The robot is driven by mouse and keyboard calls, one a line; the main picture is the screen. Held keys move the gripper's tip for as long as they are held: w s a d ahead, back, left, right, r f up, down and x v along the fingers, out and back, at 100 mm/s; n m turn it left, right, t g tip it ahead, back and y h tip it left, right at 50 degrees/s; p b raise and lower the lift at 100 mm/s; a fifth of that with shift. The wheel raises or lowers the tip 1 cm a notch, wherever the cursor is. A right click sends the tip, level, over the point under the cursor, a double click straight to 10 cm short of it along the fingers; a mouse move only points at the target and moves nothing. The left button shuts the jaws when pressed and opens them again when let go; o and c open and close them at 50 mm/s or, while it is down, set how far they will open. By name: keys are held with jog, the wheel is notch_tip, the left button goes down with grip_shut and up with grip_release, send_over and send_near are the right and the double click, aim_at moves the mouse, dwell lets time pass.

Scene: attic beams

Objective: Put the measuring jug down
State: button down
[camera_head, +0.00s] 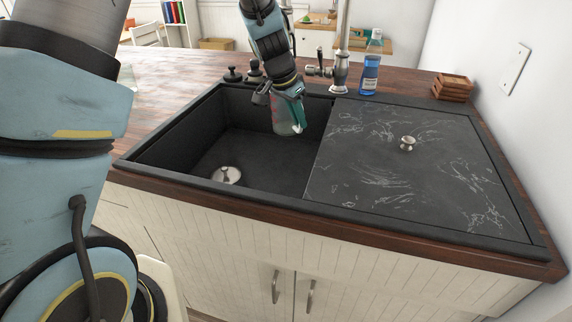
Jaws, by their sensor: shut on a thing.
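My gripper (287,108) reaches down from above and is shut on the jug. The gripper covers the jug's upper part. The jug looks roughly upright in front of the basin's back wall. I cannot tell from this view whether its bottom touches the basin floor.
A dark marbled cover (370,165) with a metal knob (407,143) lies over the right half of the sink. The tap (341,60), a blue bottle (371,65) and stacked wooden coasters (453,86) stand behind. The wooden counter (170,88) at left is mostly clear.

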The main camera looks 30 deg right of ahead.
notch_tip(320, 180, down, 10)
jog(key=shift+f+p, duration=0.25)
jog(key=shift+p, duration=0.1)
dwell(0.4)
jog(key=shift+f, duration=0.15)
jog(key=c, duration=0.9)
grip_release()
